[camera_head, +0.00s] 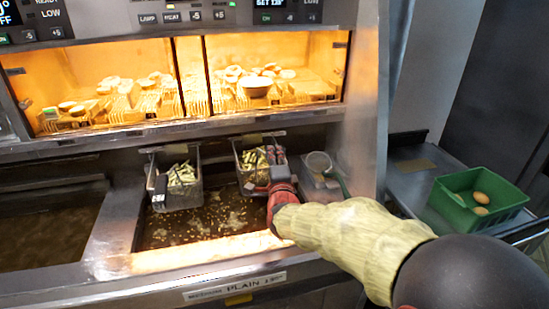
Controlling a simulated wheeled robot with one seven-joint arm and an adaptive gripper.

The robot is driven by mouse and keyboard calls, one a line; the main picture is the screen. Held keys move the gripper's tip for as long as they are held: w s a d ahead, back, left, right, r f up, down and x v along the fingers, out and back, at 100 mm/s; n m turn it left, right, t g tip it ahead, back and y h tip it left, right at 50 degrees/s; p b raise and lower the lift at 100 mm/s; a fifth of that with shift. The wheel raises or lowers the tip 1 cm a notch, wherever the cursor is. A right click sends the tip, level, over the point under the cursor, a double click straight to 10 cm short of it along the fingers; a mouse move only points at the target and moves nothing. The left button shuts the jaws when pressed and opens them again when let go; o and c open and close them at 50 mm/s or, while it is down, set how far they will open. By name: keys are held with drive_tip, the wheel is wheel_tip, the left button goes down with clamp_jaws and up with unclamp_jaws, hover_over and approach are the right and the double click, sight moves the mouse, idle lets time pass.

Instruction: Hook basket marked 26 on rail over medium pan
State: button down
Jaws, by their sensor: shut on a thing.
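Two wire baskets of fries are at the back of an oil pan (205,226); the label below reads "PLAIN", its smaller word unclear. The left basket (176,199) has a dark tag at its front left. The right basket (241,172) is partly hidden by my red gripper (275,160), which is shut on it near its right side. No number 26 is readable on either basket. Short dark rail pieces (170,149) and (258,135) show behind the baskets. I cannot tell whether the held basket is hooked or only close to the rail.
Another oil pan (45,235) lies left. A container with a round ladle or strainer (319,163) is close to the gripper's right. Lit food shelves (180,85) stand behind. A green crate (452,205) with brown round items is at the right, beyond my arm.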

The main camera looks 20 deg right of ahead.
drive_tip(key=c, duration=1.6)
unclamp_jaws()
drive_tip(key=shift+c, duration=0.2)
drive_tip(key=shift+f, duration=0.15)
drive_tip(key=s+a+n+g+y, duration=0.2)
drive_tip(key=s+a+n, duration=0.15)
drive_tip(key=s, duration=0.55)
drive_tip(key=s+a+n+g+y, duration=0.2)
drive_tip(key=s+n, duration=0.3)
drive_tip(key=s, duration=0.4)
drive_tip(key=s+d+f+n+g, duration=0.1)
drive_tip(key=s+f+n+g, duration=0.1)
drive_tip(key=s, duration=0.5)
drive_tip(key=s+d+f+n+g, duration=0.2)
drive_tip(key=s+n, duration=0.3)
drive_tip(key=s, duration=0.3)
drive_tip(key=s+d+f+n+g+h, duration=0.1)
drive_tip(key=s+d+f+n+g, duration=0.1)
drive_tip(key=s+n+g, duration=0.2)
drive_tip(key=s, duration=0.3)
drive_tip(key=shift+s+d, duration=0.25)
drive_tip(key=shift+s, duration=0.15)
